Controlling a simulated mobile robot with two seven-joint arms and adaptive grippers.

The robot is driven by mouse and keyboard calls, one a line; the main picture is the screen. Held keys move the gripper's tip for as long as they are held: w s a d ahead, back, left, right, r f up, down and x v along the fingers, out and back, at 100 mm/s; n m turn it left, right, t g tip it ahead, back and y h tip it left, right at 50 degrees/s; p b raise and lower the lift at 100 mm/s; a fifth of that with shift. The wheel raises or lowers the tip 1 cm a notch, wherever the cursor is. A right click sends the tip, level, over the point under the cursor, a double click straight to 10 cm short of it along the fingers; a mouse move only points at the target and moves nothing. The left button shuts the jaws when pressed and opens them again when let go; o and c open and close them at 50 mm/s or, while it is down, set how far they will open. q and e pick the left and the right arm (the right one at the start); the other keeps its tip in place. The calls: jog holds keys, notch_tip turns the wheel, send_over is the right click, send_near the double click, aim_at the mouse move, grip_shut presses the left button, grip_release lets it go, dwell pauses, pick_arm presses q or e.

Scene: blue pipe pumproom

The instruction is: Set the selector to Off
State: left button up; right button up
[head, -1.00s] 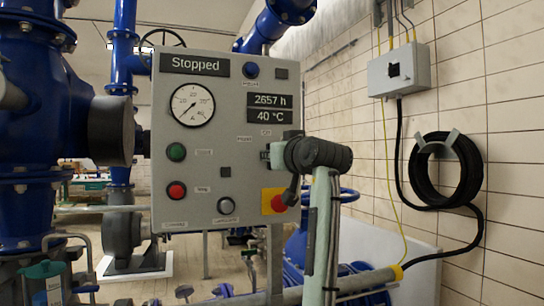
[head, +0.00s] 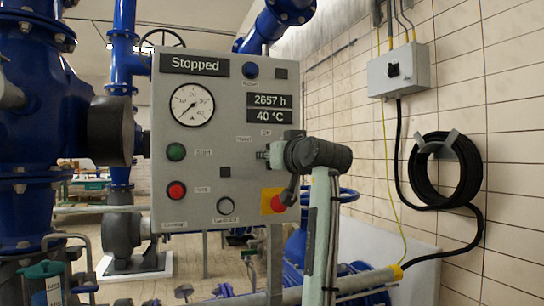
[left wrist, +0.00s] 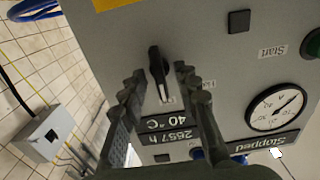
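The selector is a black knob (left wrist: 158,68) on the grey control panel (head: 215,60). In the left wrist view, which shows the panel upside down, a white mark on the knob points toward the number displays. The small labels around it are too blurred to read there. My left gripper (left wrist: 160,76) is open, with one finger on each side of the knob and gaps showing. In the head view my left gripper (head: 268,155) is at the panel's right side and hides the knob. The status display (head: 195,65) reads "Stopped". My right gripper is in neither view.
The panel also carries a gauge (head: 192,105), a green button (head: 176,152), a red button (head: 176,190) and a red knob on yellow (head: 277,203), close below my left wrist. A grey wall box (head: 398,70) and coiled black hose (head: 445,170) are to the right.

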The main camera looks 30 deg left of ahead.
pick_arm(q)
jog(key=v, duration=1.2)
